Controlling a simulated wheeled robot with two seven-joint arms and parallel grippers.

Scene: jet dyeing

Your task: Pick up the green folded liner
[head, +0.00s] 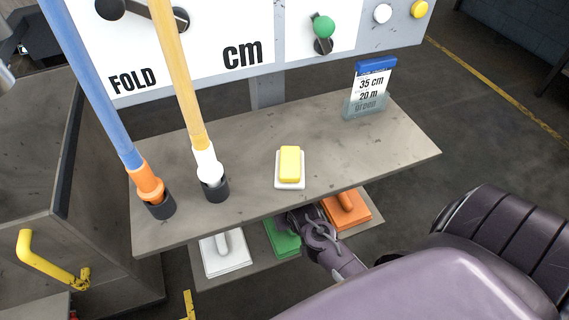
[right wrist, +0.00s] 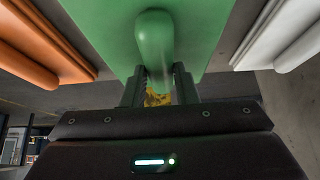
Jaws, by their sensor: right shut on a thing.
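The green folded liner (head: 282,239) lies on the lower shelf in the head view, between a white liner and an orange one, partly hidden by my right gripper and the upper shelf. My right gripper (head: 312,222) reaches in at it from the right. In the right wrist view, the green liner (right wrist: 200,35) fills the top middle, and its rounded green handle (right wrist: 154,45) sits between the two fingers of my right gripper (right wrist: 158,80). The gripper is shut on this handle. My left gripper is not in view.
The white liner (head: 224,258) and orange liner (head: 345,213) flank the green one closely. The upper shelf (head: 250,135) overhangs them, carrying a yellow block on a white dish (head: 290,184), a label card (head: 369,90), and two upright poles in dark holders. Open floor lies at right.

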